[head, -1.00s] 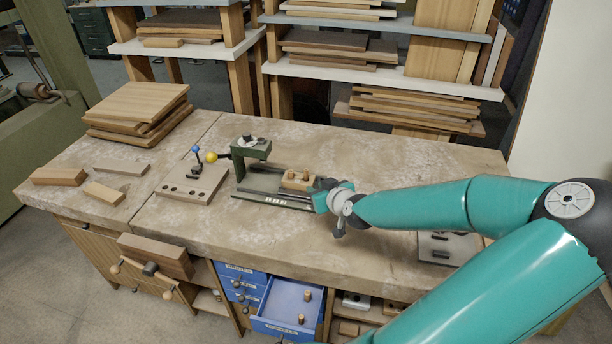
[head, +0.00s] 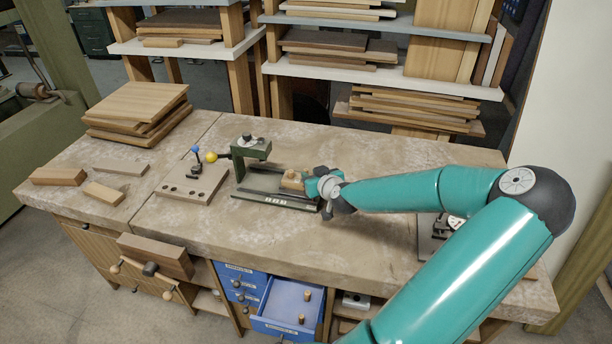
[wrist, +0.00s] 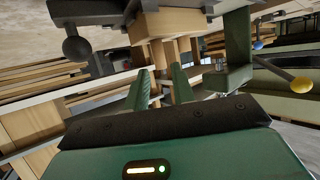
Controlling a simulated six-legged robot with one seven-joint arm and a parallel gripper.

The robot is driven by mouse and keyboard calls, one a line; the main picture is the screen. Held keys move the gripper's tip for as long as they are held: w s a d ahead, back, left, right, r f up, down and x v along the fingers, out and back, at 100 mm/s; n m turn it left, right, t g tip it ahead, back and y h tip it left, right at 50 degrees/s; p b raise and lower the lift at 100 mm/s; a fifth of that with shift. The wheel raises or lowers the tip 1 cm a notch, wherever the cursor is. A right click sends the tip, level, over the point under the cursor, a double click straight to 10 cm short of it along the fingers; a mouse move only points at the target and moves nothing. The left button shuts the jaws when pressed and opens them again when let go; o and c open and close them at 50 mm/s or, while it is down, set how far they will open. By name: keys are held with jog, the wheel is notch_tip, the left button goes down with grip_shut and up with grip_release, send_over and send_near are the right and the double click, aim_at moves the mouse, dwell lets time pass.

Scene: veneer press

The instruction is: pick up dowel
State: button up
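A light wooden block (head: 292,182) sits in the green press (head: 268,190) on the workbench. A short dowel (head: 291,173) stands up from it, and my gripper partly covers the block's right side. In the wrist view, which looks upside down, the block (wrist: 165,22) is at the top, with dowels (wrist: 171,50) pointing down from it. My gripper (wrist: 162,88) has its two green fingers apart, with a gap between them and the dowels beyond. I cannot tell whether a dowel lies between the fingertips. My gripper (head: 308,185) is close to the block's right side in the head view.
An open blue drawer (head: 273,326) below the bench holds two more dowels (head: 307,295). A board with holes (head: 190,187) and a yellow-ball lever (head: 211,157) are left of the press. Boards (head: 140,108) are stacked at the back left. The bench front is clear.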

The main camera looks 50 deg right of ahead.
aim_at(306, 170)
jog(key=x, duration=0.4)
jog(key=shift+w+d+f, duration=0.1)
jog(key=shift+w+f, duration=0.15)
jog(key=shift+f, duration=0.1)
jog(key=shift+c, duration=0.3)
grip_shut()
jog(key=shift+r, duration=0.15)
jog(key=shift+r, duration=0.5)
jog(key=s+a+r, duration=0.7)
jog(key=s+r, duration=0.4)
jog(key=s, duration=0.1)
jog(key=shift+a+r, duration=0.25)
jog(key=shift+r, duration=0.15)
